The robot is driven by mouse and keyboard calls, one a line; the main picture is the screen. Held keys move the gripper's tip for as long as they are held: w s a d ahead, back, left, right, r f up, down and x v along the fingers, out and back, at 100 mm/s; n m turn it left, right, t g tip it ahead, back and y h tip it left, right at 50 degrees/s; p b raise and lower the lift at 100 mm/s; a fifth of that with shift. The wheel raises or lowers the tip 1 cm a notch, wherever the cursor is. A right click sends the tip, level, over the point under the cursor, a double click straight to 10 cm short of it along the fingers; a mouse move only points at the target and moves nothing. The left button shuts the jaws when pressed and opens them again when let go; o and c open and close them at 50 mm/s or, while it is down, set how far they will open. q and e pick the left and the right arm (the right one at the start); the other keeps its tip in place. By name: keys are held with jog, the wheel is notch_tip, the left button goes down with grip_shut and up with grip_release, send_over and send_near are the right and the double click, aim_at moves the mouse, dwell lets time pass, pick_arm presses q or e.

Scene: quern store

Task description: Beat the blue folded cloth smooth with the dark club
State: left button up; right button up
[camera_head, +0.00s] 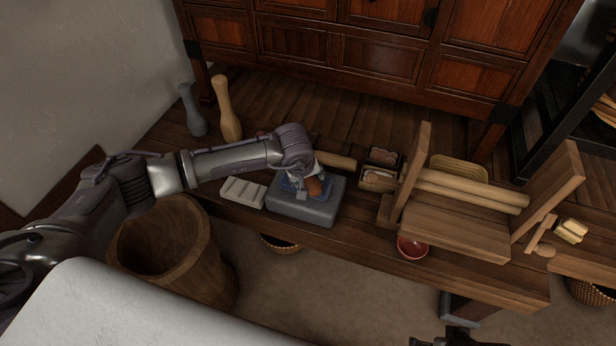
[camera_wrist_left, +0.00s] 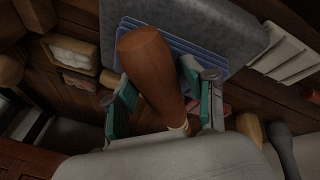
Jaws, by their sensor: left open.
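The blue folded cloth (camera_head: 291,183) lies on a grey stone block (camera_head: 303,210) on the bench, partly hidden by my left gripper. It also shows as blue layered edges in the left wrist view (camera_wrist_left: 205,60). A reddish-brown club (camera_head: 315,187) is over the cloth; in the left wrist view the club (camera_wrist_left: 150,70) lies between the fingers, its thick end toward the cloth. My left gripper (camera_head: 306,190) is open around it; I cannot tell whether club and cloth touch. Dark parts at the bottom edge, perhaps my right gripper (camera_head: 458,338), are mostly cut off.
A grey club (camera_head: 193,112) and a pale wooden club (camera_head: 227,110) stand at the back left. A white slotted tray (camera_head: 243,191) is left of the block. A pale roller (camera_head: 337,161), small boxes (camera_head: 381,178), a wooden frame (camera_head: 465,226) and a red bowl (camera_head: 411,247) are to the right.

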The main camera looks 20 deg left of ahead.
pick_arm(q)
jog(key=shift+r, duration=0.3)
pick_arm(e)
jog(key=shift+f, duration=0.4)
pick_arm(q)
jog(key=shift+r, duration=0.15)
pick_arm(e)
jog(key=shift+f, duration=0.3)
